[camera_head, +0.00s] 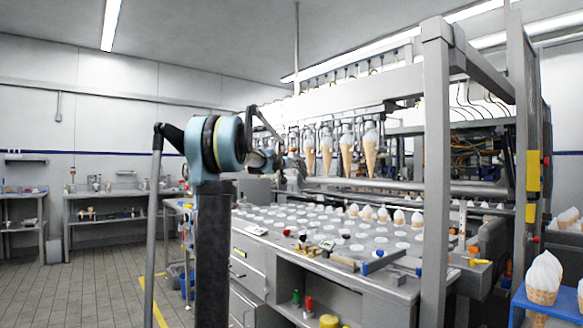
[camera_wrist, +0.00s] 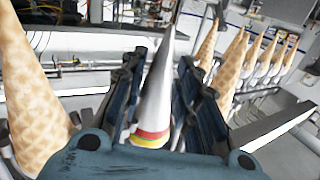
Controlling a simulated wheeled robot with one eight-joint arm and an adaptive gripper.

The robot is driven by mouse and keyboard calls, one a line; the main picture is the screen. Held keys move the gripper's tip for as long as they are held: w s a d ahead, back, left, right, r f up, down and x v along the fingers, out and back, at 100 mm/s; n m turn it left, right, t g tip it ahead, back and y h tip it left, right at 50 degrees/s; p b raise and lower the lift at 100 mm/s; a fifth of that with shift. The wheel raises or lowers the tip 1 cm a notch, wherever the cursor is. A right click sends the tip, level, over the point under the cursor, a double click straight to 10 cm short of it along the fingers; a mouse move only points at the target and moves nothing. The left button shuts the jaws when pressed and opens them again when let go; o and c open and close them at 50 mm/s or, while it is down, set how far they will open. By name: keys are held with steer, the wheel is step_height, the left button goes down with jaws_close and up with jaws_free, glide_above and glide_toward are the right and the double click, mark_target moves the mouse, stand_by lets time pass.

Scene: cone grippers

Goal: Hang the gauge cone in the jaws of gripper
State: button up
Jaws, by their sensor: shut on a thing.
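The gauge cone (camera_wrist: 155,95) is a smooth silver cone with red and yellow bands near its wide end. In the wrist view it stands between the two dark fingers of my gripper (camera_wrist: 162,75), which is shut on it. Its narrow tip points to the top of the picture. In the head view my gripper is mostly hidden behind my arm, and the gauge cone cannot be made out. Waffle cones (camera_head: 370,152) hang tip down in the machine's row of jaws (camera_head: 346,128). I cannot tell whether the gauge cone touches any machine jaw.
In the wrist view a large waffle cone (camera_wrist: 35,100) is close on the left, and several more (camera_wrist: 235,72) line the right. In the head view a metal rail (camera_head: 390,187) runs below the hanging cones. The worktop (camera_head: 330,228) holds white-topped cones and small tools.

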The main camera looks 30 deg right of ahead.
steer(key=o, duration=1)
steer(key=shift+f, duration=0.1)
steer(key=shift+c, duration=0.2)
steer(key=o, duration=0.3)
steer(key=shift+o, duration=0.2)
steer(key=a, duration=0.9)
steer(key=shift+s, duration=0.35)
stand_by(0.5)
